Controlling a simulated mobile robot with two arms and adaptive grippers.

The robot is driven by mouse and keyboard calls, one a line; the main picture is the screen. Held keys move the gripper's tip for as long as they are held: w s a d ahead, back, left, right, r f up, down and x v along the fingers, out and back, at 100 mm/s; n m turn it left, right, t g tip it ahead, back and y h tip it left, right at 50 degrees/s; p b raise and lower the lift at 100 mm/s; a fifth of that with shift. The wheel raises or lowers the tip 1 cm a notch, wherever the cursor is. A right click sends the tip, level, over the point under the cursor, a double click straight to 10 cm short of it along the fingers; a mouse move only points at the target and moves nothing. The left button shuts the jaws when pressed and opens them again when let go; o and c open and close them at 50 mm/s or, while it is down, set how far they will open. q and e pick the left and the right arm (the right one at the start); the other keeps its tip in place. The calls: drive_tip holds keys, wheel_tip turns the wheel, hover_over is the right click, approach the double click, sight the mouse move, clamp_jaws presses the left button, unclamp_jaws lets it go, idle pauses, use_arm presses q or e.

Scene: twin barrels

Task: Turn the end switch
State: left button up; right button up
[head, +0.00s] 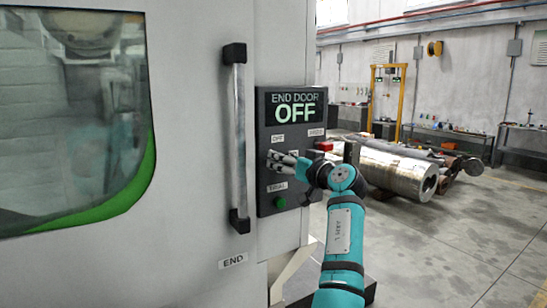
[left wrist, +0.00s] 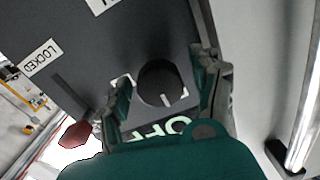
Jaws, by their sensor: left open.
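The end switch is a round black knob (left wrist: 157,84) with a white pointer line, on a dark control panel (head: 265,118). The panel's display (head: 291,113) reads END DOOR OFF. My left gripper (head: 270,161) is open in front of the panel, below the display. In the left wrist view its two fingers (left wrist: 163,72) stand on either side of the knob, with gaps visible. I cannot tell whether the fingers overlap the knob in depth. In the head view the gripper hides the knob. My right gripper is not in view.
A vertical door handle (head: 238,140) stands just left of the panel. A green button (head: 280,203) sits low on the panel. A red knob (head: 325,146) sticks out at its right edge. Large metal cylinders (head: 395,170) lie on the floor at right.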

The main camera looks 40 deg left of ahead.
use_arm(q)
drive_tip(key=shift+w+a, duration=0.1)
drive_tip(key=shift+r, duration=0.1)
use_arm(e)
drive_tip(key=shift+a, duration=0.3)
use_arm(q)
drive_tip(key=shift+d, duration=0.2)
drive_tip(key=shift+c, duration=0.2)
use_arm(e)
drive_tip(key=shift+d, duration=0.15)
use_arm(q)
drive_tip(key=shift+a, duration=0.1)
drive_tip(key=c, duration=1.2)
drive_tip(key=shift+o, duration=0.2)
